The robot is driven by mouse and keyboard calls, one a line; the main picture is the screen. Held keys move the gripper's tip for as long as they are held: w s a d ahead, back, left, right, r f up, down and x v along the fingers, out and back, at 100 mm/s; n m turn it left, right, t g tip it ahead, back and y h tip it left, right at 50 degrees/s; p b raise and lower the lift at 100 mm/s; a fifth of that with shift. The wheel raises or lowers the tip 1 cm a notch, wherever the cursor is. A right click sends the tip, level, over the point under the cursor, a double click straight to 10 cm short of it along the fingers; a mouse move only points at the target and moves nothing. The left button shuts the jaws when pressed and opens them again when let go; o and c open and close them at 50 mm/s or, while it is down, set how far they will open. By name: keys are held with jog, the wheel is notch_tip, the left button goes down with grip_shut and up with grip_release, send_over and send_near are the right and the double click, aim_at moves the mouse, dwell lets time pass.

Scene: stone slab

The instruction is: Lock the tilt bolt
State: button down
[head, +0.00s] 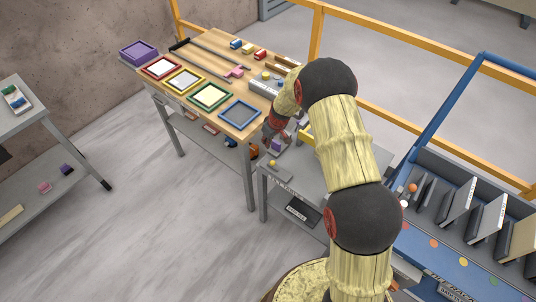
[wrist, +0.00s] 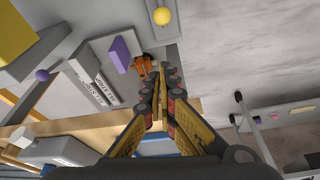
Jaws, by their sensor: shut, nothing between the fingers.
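My gripper (wrist: 160,88) is shut and empty in the wrist view, its fingertips together. Ahead and left of it, a grey panel (wrist: 73,62) carries a purple block (wrist: 120,54) and labels too small to read surely. I cannot tell which part is the tilt bolt. In the head view the grey bench (head: 300,207) shows a yellow knob (head: 272,163) and a purple block (head: 276,145). My arm hides part of this bench.
A wooden table (head: 215,58) with coloured frames and small blocks stands behind the grey bench. A blue rack with upright panels (head: 490,222) is at the right. An orange object (wrist: 144,67) lies near the fingertips in the wrist view. Grey floor (head: 150,215) is open at left.

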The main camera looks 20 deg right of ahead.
aim_at(272, 164)
jog(key=shift+s, duration=0.1)
jog(key=b+x, duration=0.1)
jog(key=x, duration=0.9)
jog(key=shift+f, duration=0.1)
jog(key=s, duration=0.1)
jog(key=s+d+r, duration=0.1)
jog(key=shift+s+d, duration=0.15)
jog(key=shift+s, duration=0.1)
jog(key=shift+s+d, duration=0.25)
jog(key=shift+s, duration=0.25)
jog(key=s+d+b, duration=0.1)
jog(key=b, duration=0.1)
jog(key=s+d+b, duration=0.1)
jog(key=s+b, duration=0.1)
jog(key=shift+s+d+f, duration=0.1)
jog(key=shift+d, duration=0.1)
jog(key=shift+s+d, duration=0.15)
jog(key=shift+s, duration=0.15)
